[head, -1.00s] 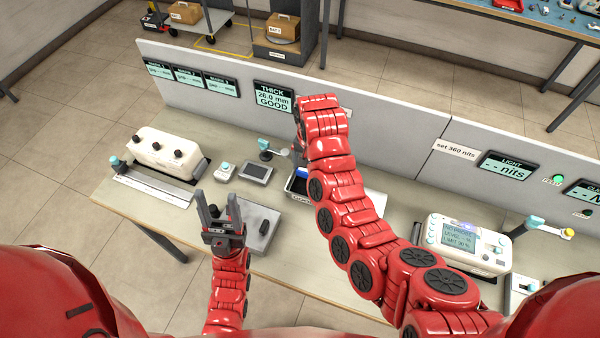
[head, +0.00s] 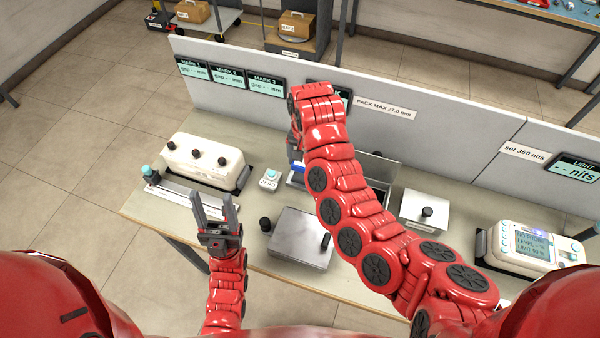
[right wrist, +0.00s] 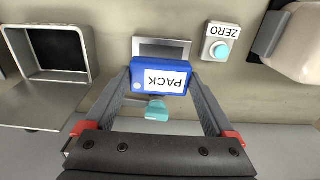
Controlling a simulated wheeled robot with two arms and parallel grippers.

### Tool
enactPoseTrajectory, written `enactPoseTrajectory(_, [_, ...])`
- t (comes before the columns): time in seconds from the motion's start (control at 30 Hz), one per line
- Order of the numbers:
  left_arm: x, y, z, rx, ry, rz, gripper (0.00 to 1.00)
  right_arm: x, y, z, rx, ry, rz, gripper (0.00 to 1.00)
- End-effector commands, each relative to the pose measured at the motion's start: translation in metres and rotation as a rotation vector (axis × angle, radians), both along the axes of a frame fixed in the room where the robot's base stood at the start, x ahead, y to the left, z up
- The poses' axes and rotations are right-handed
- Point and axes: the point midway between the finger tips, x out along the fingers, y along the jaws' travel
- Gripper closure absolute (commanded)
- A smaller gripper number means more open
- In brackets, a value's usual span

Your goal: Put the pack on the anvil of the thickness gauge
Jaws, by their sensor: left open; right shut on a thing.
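The blue pack (right wrist: 160,78), with a white PACK label, is between the fingers of my right gripper (right wrist: 160,85), which is shut on it. A small blue part of the pack (head: 298,167) shows in the head view beside my right gripper (head: 293,150). My left gripper (head: 212,205) is open and empty above the bench's front edge.
A ZERO button box (head: 269,179) stands left of the gauge. An open metal case (right wrist: 55,45) is on its other side. A metal block (head: 300,240), a white box (head: 425,207) and a light meter (head: 530,245) stand on the bench. A partition (head: 425,135) runs behind.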

Motion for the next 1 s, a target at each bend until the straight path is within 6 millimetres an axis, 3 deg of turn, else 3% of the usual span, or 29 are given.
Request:
enactPoseTrajectory(0.5, [0.000,0.000,0.019,0.000,0.000,0.000,0.45,0.000,0.000,-0.054,-0.002,0.001,0.002,0.71])
enactPoseTrajectory(0.87, [0.000,0.000,0.014,0.000,0.000,0.000,0.45,0.000,0.001,-0.060,0.000,-0.002,0.002,0.71])
enactPoseTrajectory(0.9, [0.000,0.000,0.015,0.000,0.000,0.000,0.45,0.000,0.001,-0.059,-0.001,-0.002,0.002,0.04])
enactPoseTrajectory(1.0, [0.000,0.000,0.015,0.000,0.000,0.000,0.45,0.000,0.000,-0.058,-0.001,-0.002,0.002,0.00])
